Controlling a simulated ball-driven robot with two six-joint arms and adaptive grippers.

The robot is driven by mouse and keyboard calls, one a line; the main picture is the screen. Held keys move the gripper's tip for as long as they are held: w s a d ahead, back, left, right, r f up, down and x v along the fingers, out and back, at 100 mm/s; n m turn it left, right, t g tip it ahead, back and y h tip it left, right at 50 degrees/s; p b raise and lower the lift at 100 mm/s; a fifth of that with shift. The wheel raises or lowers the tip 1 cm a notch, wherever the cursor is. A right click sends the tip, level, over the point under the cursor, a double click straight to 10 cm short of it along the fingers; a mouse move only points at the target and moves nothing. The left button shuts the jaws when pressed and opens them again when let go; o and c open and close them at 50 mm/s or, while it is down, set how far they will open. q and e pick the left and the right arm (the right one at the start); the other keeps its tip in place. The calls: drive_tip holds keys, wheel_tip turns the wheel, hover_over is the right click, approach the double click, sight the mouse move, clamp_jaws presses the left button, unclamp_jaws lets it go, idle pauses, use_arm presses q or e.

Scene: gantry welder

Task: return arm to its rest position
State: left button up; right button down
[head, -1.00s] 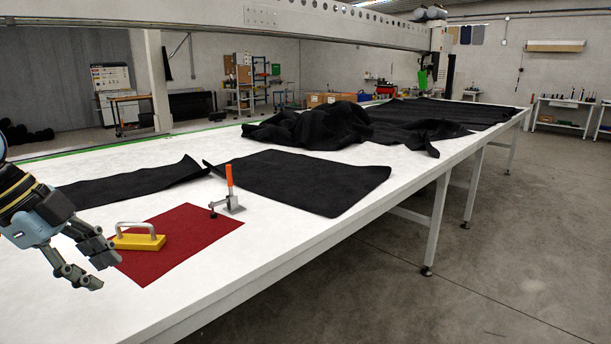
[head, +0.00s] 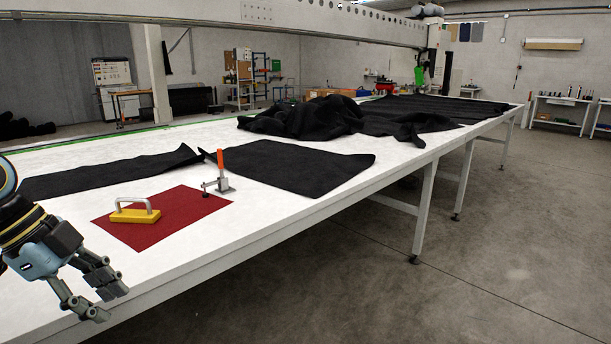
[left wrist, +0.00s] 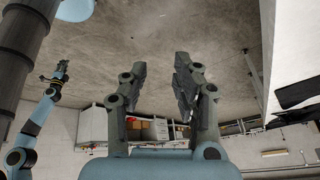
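My left gripper (head: 109,301) is at the lower left of the head view, beside the table's near edge. It is open, with nothing between its fingers. The left wrist view shows its two fingers (left wrist: 159,75) apart with bare floor between and beyond them. Another blue arm, which looks like my right one, shows at the left of that view; its small dark gripper (left wrist: 60,71) is too small to read. The yellow magnet-like block with a grey handle (head: 134,214) sits on the red cloth (head: 180,211), apart from my left gripper.
The white table (head: 225,228) runs far back. An orange-handled clamp (head: 220,172) stands at the red cloth's edge. Black fabric pieces (head: 290,166) and a black heap (head: 305,118) lie behind. A gantry beam (head: 330,22) spans above. The floor to the right is clear.

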use_arm(q)
drive_tip(key=s+f+n+g+y+b, duration=0.1)
drive_tip(key=s+f+n+b, duration=0.15)
drive_tip(key=s+f, duration=0.7)
drive_tip(key=s+d+f+n+g+b, duration=0.1)
drive_tip(key=s+f+n+b, duration=0.15)
drive_tip(key=f, duration=1.35)
drive_tip(key=s+f+n+g+y+b, duration=0.15)
drive_tip(key=s+f+n, duration=0.35)
drive_tip(key=f, duration=0.8)
drive_tip(key=s+f+n+t+y+b, duration=0.1)
drive_tip(key=s+f+n, duration=0.2)
drive_tip(key=s+f, duration=0.6)
drive_tip(key=s+d+f+n+t+y+b, duration=0.1)
drive_tip(key=s+f+n+y+b, duration=0.1)
drive_tip(key=s+f, duration=0.7)
drive_tip(key=s+n, duration=0.1)
drive_tip(key=s, duration=0.5)
drive_tip(key=shift+s+d+f, duration=0.15)
drive_tip(key=shift+s+d, duration=0.1)
